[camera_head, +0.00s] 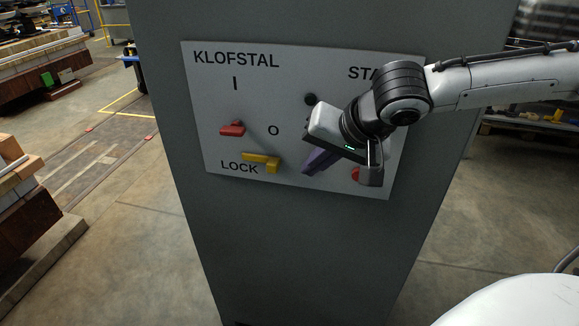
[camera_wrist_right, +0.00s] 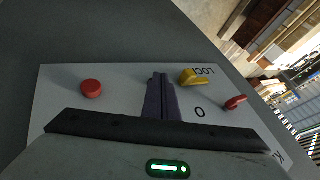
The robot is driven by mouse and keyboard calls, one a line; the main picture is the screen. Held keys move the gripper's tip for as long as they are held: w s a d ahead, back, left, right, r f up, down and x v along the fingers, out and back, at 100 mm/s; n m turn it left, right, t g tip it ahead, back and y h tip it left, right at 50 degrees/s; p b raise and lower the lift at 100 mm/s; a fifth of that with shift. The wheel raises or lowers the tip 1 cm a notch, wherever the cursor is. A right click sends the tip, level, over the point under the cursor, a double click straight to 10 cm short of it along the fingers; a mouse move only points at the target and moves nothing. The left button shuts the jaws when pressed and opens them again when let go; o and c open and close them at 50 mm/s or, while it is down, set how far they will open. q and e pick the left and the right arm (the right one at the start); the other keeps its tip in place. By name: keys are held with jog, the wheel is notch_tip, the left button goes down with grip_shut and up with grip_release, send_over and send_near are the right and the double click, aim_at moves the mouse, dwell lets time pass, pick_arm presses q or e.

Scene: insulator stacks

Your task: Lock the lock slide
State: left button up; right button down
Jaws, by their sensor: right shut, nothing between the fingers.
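The yellow lock slide (camera_head: 262,161) sits on the light grey panel (camera_head: 215,100), just above and right of the word LOCK. It also shows in the right wrist view (camera_wrist_right: 194,77), beyond the fingertips and to their right. My right gripper (camera_head: 308,171) is in front of the panel, to the right of the slide and apart from it. Its dark purple fingers (camera_wrist_right: 161,84) are shut together with nothing between them. My left gripper is not in view.
A red switch handle (camera_head: 232,129) is on the panel, above and left of the slide. A round red button (camera_wrist_right: 92,88) is on the panel's other side, partly hidden by my gripper in the head view. The panel is on a grey cabinet (camera_head: 290,250).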

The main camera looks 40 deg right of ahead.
aim_at(290, 165)
jog(key=w+a, duration=0.1)
jog(key=w+f, duration=0.1)
jog(key=w, duration=0.1)
jog(key=shift+a+f, duration=0.15)
jog(key=shift+a, duration=0.25)
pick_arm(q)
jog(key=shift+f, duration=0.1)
pick_arm(e)
jog(key=shift+w+a, duration=0.45)
